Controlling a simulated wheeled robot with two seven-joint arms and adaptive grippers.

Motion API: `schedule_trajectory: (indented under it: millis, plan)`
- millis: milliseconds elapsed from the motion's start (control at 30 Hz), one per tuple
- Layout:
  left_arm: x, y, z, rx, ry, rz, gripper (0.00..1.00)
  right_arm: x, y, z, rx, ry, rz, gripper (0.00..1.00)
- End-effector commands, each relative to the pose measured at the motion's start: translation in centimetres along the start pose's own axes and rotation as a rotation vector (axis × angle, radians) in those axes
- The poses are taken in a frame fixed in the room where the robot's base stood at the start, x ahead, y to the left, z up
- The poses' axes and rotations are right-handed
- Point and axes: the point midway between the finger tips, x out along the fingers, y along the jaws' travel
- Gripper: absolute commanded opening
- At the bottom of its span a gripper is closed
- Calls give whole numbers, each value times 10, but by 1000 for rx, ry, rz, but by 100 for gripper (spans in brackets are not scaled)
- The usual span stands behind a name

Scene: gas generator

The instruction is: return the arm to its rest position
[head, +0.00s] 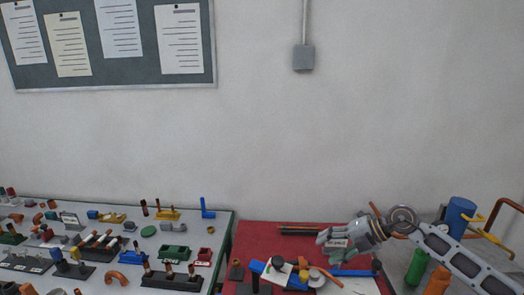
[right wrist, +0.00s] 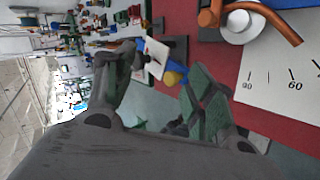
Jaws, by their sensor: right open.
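My right arm comes in from the right in the head view. My right gripper (head: 328,241) is over the red mat (head: 262,236), its fingers pointing left. In the right wrist view the two green-padded fingers (right wrist: 160,88) stand apart with nothing held between them. A white card and a yellow round piece (right wrist: 174,78) show beyond the gap. My left gripper is in neither view.
Small parts lie on the mat near my gripper, including a blue piece (head: 257,267). A blue cylinder (head: 459,217), a green cylinder (head: 417,267) and an orange one (head: 437,281) stand at the right. A white table (head: 225,222) with many coloured parts fills the left.

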Motion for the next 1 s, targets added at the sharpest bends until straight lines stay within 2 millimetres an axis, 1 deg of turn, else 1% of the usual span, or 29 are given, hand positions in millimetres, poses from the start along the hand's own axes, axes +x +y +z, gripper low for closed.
schedule_trajectory:
  millis: [33, 133, 300, 400, 533, 700, 833, 1000]
  plan:
    - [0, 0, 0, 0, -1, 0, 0, 10, 11, -8, -1, 12, 59, 55]
    - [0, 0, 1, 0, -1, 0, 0, 23, 33, -21, 2, 23, 172, 55]
    - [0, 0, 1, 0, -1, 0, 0, 35, 68, -40, 27, 28, 362, 55]
    - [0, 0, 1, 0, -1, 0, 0, 38, 86, -47, 54, 21, 470, 55]
    - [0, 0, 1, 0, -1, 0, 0, 39, 107, -55, 103, 4, 605, 55]
    - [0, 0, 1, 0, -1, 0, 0, 33, 128, -58, 187, -36, 768, 55]
    - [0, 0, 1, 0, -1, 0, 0, 25, 138, -56, 267, -78, 879, 55]
    - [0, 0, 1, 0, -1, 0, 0, 14, 142, -50, 388, -147, 1004, 55]
